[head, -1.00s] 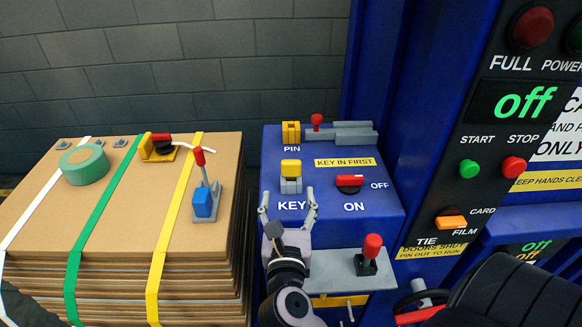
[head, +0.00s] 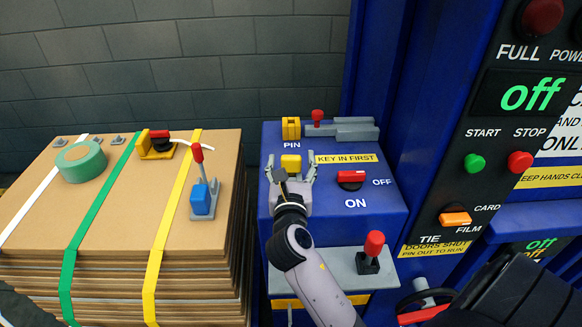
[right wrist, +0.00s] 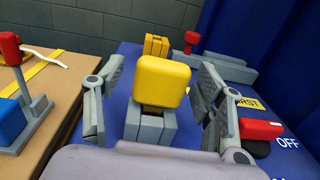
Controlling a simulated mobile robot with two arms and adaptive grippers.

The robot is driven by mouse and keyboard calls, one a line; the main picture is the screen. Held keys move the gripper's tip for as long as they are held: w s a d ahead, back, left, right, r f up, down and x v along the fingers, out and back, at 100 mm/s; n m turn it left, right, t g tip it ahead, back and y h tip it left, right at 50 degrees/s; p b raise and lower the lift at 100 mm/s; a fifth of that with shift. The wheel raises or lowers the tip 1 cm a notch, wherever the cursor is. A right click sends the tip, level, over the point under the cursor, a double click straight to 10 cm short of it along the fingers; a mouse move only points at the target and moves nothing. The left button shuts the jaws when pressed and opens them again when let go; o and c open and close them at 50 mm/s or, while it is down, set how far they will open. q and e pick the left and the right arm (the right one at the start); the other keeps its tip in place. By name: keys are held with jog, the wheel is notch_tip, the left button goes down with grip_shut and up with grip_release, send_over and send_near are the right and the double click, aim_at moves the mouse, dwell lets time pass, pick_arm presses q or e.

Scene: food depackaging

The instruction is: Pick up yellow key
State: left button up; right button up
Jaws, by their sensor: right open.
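The yellow key (head: 291,163) stands upright in a grey holder on top of the blue box (head: 385,215). In the right wrist view the key (right wrist: 162,82) is a rounded yellow block above its grey holder (right wrist: 150,125). My right gripper (head: 292,172) is open, with one finger on each side of the key. In the right wrist view both fingers of the right gripper (right wrist: 158,100) stand apart from the key, with gaps on both sides. The gripper hides the holder and the KEY label in the head view. My left gripper is not in view.
A yellow pin block (head: 291,128) and a red-knobbed grey bolt (head: 340,130) sit behind the key. A red switch (head: 351,177) is to its right. A red-knobbed lever (head: 373,250) stands on the front ledge. A cardboard stack (head: 120,215) is on the left.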

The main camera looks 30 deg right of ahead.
jog(key=shift+c, duration=0.6)
jog(key=c, duration=1.1)
jog(key=shift+r, duration=0.15)
jog(key=shift+c, duration=0.2)
